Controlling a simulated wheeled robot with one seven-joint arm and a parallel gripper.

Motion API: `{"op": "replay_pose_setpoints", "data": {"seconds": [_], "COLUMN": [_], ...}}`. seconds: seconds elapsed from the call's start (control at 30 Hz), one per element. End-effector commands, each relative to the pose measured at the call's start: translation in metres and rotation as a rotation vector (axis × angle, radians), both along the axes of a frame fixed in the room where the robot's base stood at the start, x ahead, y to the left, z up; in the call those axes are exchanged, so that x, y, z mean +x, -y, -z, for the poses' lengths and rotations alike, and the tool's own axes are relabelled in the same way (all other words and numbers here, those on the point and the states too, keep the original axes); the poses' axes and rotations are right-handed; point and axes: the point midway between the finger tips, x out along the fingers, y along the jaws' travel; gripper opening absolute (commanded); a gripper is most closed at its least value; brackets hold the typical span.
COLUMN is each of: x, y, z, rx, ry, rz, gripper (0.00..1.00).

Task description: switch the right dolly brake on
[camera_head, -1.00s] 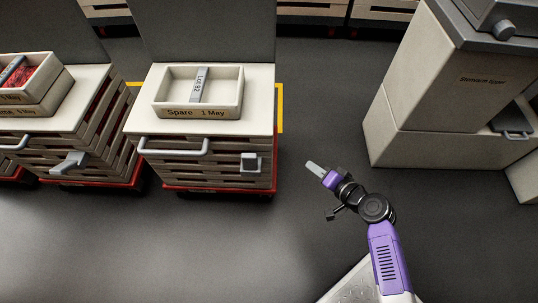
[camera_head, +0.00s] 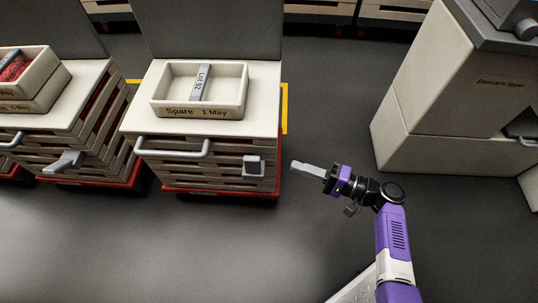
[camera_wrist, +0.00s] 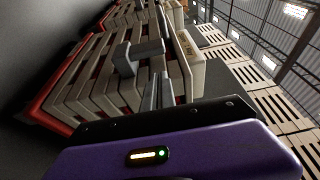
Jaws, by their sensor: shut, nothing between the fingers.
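The right dolly (camera_head: 222,192) has a red base, stacked slatted crates and a white top. Its brake is a grey lever (camera_head: 253,165) with a squarish end, on the right of its front face. In the wrist view the lever (camera_wrist: 143,49) juts out from the slats, just beyond my fingertips. My gripper (camera_head: 296,165) is shut and empty, to the right of the lever with a visible gap in the head view. Its fingers (camera_wrist: 155,88) point toward the crates in the wrist view. The left dolly (camera_head: 95,183) has a similar grey lever (camera_head: 66,161) sticking out toward the left.
A tray marked Spare 1 May (camera_head: 200,112) with a Lot 92 strip sits on the right dolly. A grey handle bar (camera_head: 172,150) runs along its front edge. A large beige machine (camera_head: 440,120) stands at the right. Dark floor in front is clear.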

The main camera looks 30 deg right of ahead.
Motion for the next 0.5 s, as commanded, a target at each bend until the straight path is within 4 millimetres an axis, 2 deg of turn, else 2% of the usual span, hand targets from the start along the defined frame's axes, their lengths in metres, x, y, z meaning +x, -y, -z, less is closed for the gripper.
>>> {"op": "replay_pose_setpoints", "data": {"seconds": [0.23,0.5], "x": [0.015,0.054], "y": [-0.011,-0.037], "z": [0.001,0.001], "rx": [-0.001,-0.001], "ry": [0.0,0.001], "rz": [-0.003,-0.003], "gripper": [0.0,0.0]}}
